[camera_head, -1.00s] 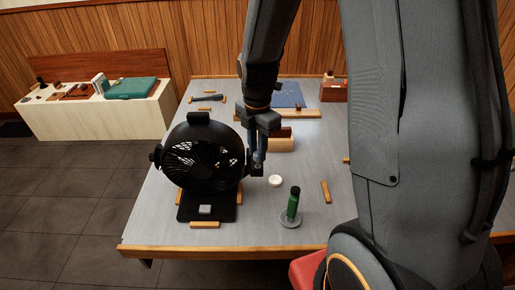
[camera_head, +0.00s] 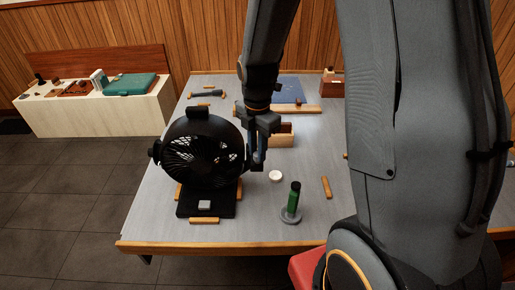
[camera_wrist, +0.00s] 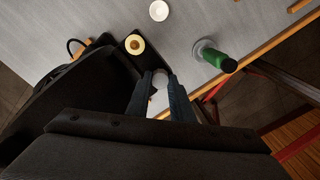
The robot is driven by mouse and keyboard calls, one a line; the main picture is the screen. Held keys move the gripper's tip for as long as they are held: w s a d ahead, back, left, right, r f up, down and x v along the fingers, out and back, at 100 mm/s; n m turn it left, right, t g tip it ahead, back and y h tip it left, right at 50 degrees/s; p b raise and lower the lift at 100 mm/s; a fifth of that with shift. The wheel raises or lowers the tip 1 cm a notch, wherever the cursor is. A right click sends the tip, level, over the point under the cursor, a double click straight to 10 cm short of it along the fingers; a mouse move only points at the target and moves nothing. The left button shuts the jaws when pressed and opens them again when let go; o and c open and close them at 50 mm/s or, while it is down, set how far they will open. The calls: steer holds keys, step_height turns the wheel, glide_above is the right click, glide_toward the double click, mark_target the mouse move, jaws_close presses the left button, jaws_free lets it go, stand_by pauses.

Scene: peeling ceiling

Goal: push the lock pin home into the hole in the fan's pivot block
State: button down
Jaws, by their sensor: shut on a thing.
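The black fan (camera_head: 200,150) stands upright on its base on the left part of the table. My gripper (camera_head: 257,166) is at the fan's right side, pointing down. In the wrist view, my gripper (camera_wrist: 160,78) is shut on a small pale round-ended thing, which I take to be the lock pin (camera_wrist: 160,79). The fingers hide most of it. Just beyond the fingertips, a dark block beside the fan, seemingly the pivot block (camera_wrist: 122,60), carries a cream ring with a small darker centre (camera_wrist: 134,44). I cannot tell whether the pin touches the block.
A wooden bar (camera_head: 326,187) lies further right. The table's front edge (camera_head: 220,247) is close.

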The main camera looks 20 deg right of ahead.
steer(key=shift+f, duration=0.3)
steer(key=c, duration=1.5)
jaws_free()
step_height(320, 180, up, 8)
steer(key=shift+f+b, duration=0.15)
steer(key=shift+b, duration=0.9)
step_height(320, 180, up, 4)
steer(key=p, duration=0.3)
steer(key=shift+p, duration=0.35)
